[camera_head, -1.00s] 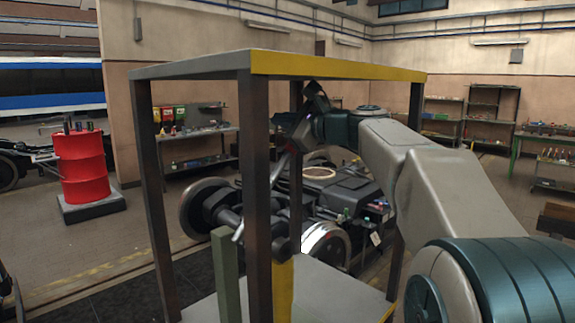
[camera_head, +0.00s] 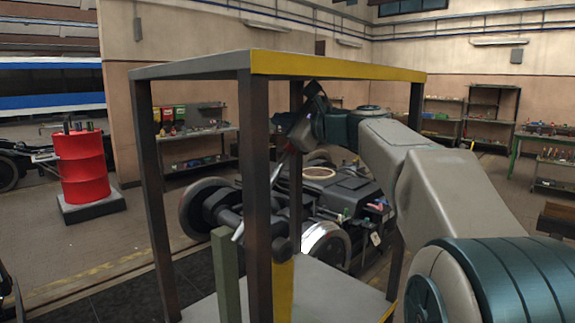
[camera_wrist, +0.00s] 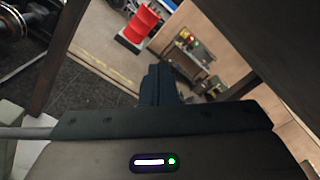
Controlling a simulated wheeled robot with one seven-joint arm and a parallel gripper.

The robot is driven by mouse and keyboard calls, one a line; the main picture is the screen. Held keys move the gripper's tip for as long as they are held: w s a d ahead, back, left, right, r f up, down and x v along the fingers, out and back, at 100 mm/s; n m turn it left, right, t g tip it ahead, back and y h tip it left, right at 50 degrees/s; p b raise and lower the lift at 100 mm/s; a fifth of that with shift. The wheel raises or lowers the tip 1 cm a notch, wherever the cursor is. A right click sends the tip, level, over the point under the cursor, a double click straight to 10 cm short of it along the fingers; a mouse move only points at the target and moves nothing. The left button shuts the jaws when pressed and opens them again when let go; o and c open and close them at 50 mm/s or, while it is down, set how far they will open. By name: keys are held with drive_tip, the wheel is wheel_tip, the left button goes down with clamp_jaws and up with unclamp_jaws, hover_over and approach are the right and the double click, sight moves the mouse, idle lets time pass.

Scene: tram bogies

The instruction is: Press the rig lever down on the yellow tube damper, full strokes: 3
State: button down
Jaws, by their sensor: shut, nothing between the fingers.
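The test rig is a dark steel frame with a yellow top edge (camera_head: 340,66). A yellow tube (camera_head: 283,288) with a dark upper part, which looks like the damper, stands behind the front post. A thin grey bar, seemingly the rig lever (camera_head: 239,232), slants behind that post, its end showing at the post's left. My gripper (camera_wrist: 160,80) is shut and empty in the wrist view. In the head view it is inside the frame's upper part, above the yellow tube, partly hidden by my wrist. I cannot tell whether it touches the lever.
A green-grey post (camera_head: 225,275) stands at the frame's front. A bogie with wheels (camera_head: 325,245) lies behind the rig. A red barrel (camera_head: 82,165) stands on a plinth at the left and shows in the wrist view (camera_wrist: 138,23). The frame's posts surround my gripper closely.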

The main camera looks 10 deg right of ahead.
drive_tip(key=shift+f, duration=0.1)
drive_tip(key=shift+w+d+f+b, duration=0.65)
drive_tip(key=shift+w+d+f, duration=0.35)
drive_tip(key=shift+d, duration=0.25)
drive_tip(key=shift+d+f, duration=0.1)
drive_tip(key=shift+f, duration=0.05)
drive_tip(key=shift+w+d+f+b, duration=0.4)
drive_tip(key=shift+d+f, duration=0.1)
drive_tip(key=shift+f, duration=0.15)
drive_tip(key=shift+w+d+f+b, duration=0.35)
drive_tip(key=shift+d+f, duration=0.15)
drive_tip(key=shift+f, duration=0.1)
drive_tip(key=shift+w+d+f+b, duration=0.35)
drive_tip(key=shift+d+f+b, duration=0.15)
drive_tip(key=shift+f, duration=0.25)
drive_tip(key=shift+w+d+f+b, duration=0.35)
drive_tip(key=shift+d+f, duration=0.1)
drive_tip(key=shift+f, duration=0.3)
